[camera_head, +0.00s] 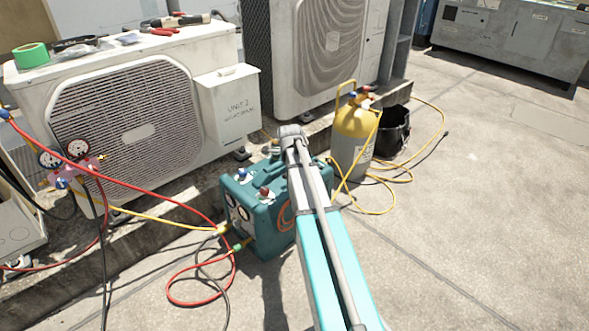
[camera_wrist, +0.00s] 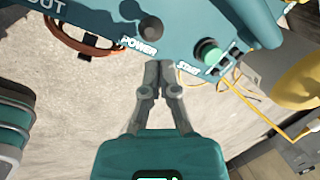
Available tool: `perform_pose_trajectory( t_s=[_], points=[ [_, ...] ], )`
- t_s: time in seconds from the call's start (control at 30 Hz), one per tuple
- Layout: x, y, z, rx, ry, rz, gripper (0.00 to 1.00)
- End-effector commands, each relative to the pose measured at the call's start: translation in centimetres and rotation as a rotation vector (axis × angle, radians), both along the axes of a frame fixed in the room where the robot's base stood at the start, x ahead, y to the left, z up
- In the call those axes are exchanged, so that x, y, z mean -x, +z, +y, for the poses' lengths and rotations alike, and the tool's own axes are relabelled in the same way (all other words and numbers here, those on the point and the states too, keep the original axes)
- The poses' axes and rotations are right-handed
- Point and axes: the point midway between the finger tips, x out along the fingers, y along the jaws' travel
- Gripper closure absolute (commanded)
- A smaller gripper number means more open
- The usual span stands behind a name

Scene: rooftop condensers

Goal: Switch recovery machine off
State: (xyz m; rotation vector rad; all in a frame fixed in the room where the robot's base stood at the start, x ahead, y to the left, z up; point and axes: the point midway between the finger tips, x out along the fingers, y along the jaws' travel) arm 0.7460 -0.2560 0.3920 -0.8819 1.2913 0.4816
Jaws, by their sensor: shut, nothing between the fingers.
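The teal recovery machine (camera_head: 265,229) stands on the concrete in the head view, with gauges on its left face and a red and a blue knob on top. The wrist view shows its panel (camera_wrist: 105,17), with a dark round control (camera_wrist: 151,29) by the word POWER and a green button (camera_wrist: 208,52) by the word START. My gripper (camera_wrist: 158,66) is shut and empty, its tips just below the panel edge in the picture, between the two labels. I cannot tell whether it touches the panel. My arm hides part of the machine in the head view.
A yellow-topped cylinder (camera_head: 355,135) and a black bucket (camera_head: 393,135) stand right of the machine. Red, yellow and black hoses (camera_head: 190,300) loop over the ground at left. A condenser unit (camera_head: 140,110) stands behind. The concrete at right (camera_head: 480,210) is mostly clear.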

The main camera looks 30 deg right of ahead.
Motion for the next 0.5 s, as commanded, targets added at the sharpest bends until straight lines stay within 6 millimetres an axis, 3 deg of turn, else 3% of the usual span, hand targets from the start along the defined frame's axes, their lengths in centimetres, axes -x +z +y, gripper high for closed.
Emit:
perform_pose_trajectory(
  t_s=[0.5],
  points=[
    [1.9,2.2,-2.3,0.000,0.002,0.000,1.00]
  ],
)
